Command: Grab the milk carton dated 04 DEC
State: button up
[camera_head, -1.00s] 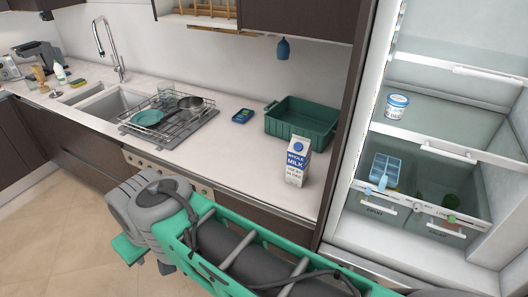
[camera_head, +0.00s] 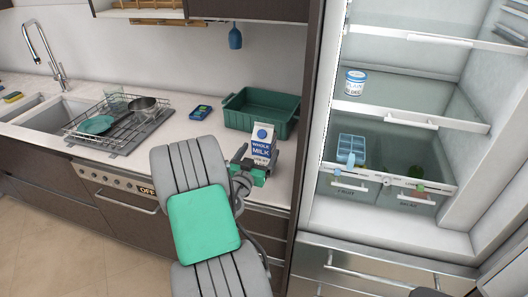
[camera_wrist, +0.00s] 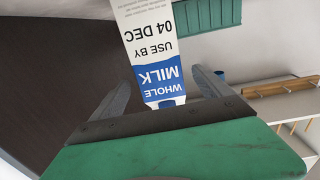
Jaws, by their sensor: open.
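The milk carton (camera_head: 262,143) is white and blue with "WHOLE MILK" on it and stands upright on the counter. In the wrist view the carton (camera_wrist: 158,45) appears upside down and reads "USE BY 04 DEC". My gripper (camera_wrist: 161,78) is open, with one finger on each side of the carton in that view and gaps beside it. In the head view my gripper (camera_head: 248,166) is at the carton's front left and hides its lower part. I cannot tell how deep the carton sits between the fingers.
A green crate (camera_head: 262,122) stands behind the carton. A dish rack (camera_head: 118,130) and a small blue item (camera_head: 201,112) are to the left on the counter (camera_head: 185,135). An open fridge (camera_head: 400,130) with a white tub (camera_head: 355,82) is on the right.

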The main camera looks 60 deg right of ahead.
jog(key=d+p, duration=0.1)
jog(key=d, duration=0.2)
jog(key=d+p, duration=0.1)
jog(key=d, duration=0.1)
jog(key=shift+w+d+p, duration=0.15)
jog(key=shift+w+p, duration=0.15)
jog(key=shift+p, duration=0.05)
grip_shut()
jog(key=shift+r, duration=0.2)
dwell(0.6)
